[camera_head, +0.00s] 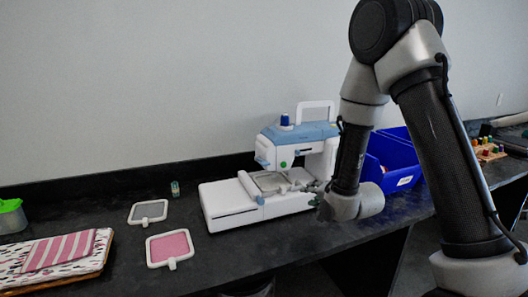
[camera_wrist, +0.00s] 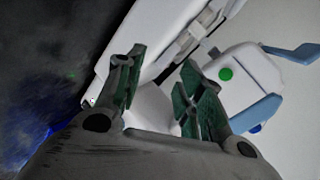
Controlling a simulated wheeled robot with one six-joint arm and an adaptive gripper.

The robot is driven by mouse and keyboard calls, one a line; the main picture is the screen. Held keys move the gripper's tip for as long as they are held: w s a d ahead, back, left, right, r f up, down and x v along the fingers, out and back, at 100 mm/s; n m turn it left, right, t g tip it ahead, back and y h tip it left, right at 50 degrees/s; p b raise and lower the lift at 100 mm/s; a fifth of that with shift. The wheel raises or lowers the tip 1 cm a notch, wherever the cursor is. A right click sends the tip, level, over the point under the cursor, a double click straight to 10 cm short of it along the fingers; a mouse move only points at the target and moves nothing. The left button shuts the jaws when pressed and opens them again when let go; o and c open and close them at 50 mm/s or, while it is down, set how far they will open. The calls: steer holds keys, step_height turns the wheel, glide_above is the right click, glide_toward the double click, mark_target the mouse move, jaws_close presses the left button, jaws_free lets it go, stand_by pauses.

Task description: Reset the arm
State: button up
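My gripper (camera_wrist: 161,62) shows in the wrist view with its two green-padded fingers spread apart and nothing visible between them. The white and blue sewing machine (camera_wrist: 245,80) fills the background beyond the fingers. In the head view my arm reaches down from the upper right, with the gripper end low beside the right side of the sewing machine (camera_head: 230,196). The fingers are small there, and I cannot tell whether they touch the machine.
A blue bin (camera_head: 400,157) stands behind my arm. A pink-filled frame (camera_head: 170,247), a grey frame (camera_head: 148,211), a small spool (camera_head: 175,188) and folded fabric (camera_head: 62,252) on a board lie left of the machine. Dark counter (camera_head: 110,222) between them is bare.

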steer(key=s+f+n+g, duration=0.1)
steer(key=f, duration=0.1)
steer(key=s+d+f+n+g+h, duration=0.1)
steer(key=s+f, duration=0.1)
steer(key=shift+d+g, duration=0.1)
steer(key=shift+g, duration=0.2)
steer(key=s, duration=0.1)
steer(key=s+d+n+g, duration=0.1)
steer(key=s+g, duration=0.1)
steer(key=shift+d+f+n+h, duration=0.2)
steer(key=shift+f+n+h, duration=0.2)
steer(key=s+d+r+n+g+h, duration=0.1)
steer(key=s+d+r+n, duration=0.2)
steer(key=s+r, duration=0.9)
steer(key=s+d+r+n+g+h, duration=0.1)
steer(key=s+d+r+n+g, duration=0.1)
steer(key=s+d+r, duration=0.7)
steer(key=s+r, duration=0.3)
steer(key=s, duration=0.3)
steer(key=shift+s+d+r+n, duration=0.2)
steer(key=shift+s+n, duration=0.1)
steer(key=shift+n, duration=0.1)
